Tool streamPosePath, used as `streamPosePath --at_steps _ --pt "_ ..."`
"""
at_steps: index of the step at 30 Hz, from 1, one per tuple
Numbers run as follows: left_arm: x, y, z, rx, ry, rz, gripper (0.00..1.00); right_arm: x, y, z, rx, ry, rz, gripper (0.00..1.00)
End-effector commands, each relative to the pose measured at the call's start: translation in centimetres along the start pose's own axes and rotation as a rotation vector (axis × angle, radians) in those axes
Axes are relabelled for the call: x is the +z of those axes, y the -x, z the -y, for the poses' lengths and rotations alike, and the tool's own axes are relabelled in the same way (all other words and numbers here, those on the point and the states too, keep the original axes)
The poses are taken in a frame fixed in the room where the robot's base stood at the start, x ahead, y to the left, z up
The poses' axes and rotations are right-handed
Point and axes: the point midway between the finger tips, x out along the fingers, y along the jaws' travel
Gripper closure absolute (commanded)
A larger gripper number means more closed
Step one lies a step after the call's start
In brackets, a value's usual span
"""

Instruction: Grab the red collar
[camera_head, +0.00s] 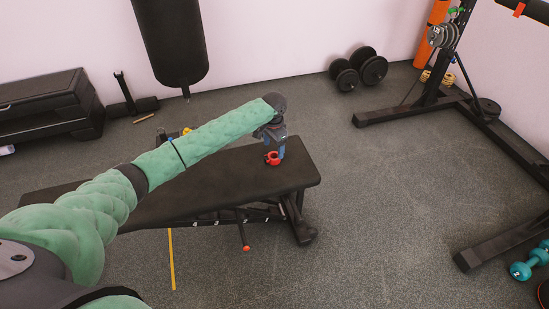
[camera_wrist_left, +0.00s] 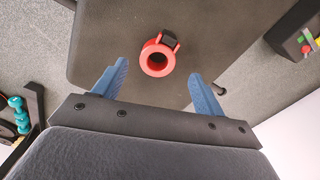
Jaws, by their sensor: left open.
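The red collar (camera_head: 272,158) lies on the black bench (camera_head: 220,182), near its right end. In the left wrist view the collar (camera_wrist_left: 149,65) is a red ring with a black clip at its upper right side. My left gripper (camera_head: 278,150) is just above and beside the collar in the head view. In the left wrist view its two blue fingers (camera_wrist_left: 155,80) are spread wide with the collar beyond and between them, and nothing is held. The collar's ring opening faces the wrist camera. My right gripper is not in view.
A black punching bag (camera_head: 171,40) hangs behind the bench. Black dumbbells (camera_head: 359,69) lie on the floor by the wall. A black rack (camera_head: 440,100) stands at right, with teal dumbbells (camera_head: 530,261) near its base. The floor right of the bench is clear.

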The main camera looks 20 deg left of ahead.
Motion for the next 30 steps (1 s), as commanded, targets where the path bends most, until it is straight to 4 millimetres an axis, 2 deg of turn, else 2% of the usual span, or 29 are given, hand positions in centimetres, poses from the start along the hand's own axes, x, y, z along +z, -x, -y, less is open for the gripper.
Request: streamPosePath --at_steps 12,20,23,28,30 --pt "0.3 -4.6 -0.3 -0.001 0.0 0.0 0.29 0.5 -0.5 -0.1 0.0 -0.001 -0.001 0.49" --pt "0.3 -5.0 -0.3 -0.001 0.0 -0.001 0.29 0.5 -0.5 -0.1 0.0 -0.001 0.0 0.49" --pt "0.3 -5.0 -0.3 -0.001 0.0 -0.001 0.45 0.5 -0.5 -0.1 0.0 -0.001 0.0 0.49" --pt "0.3 -5.0 -0.3 -0.001 0.0 -0.001 0.78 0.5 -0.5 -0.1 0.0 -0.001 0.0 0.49" --pt "0.2 -5.0 -0.3 -0.001 0.0 -0.001 0.79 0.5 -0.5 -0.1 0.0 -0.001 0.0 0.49"
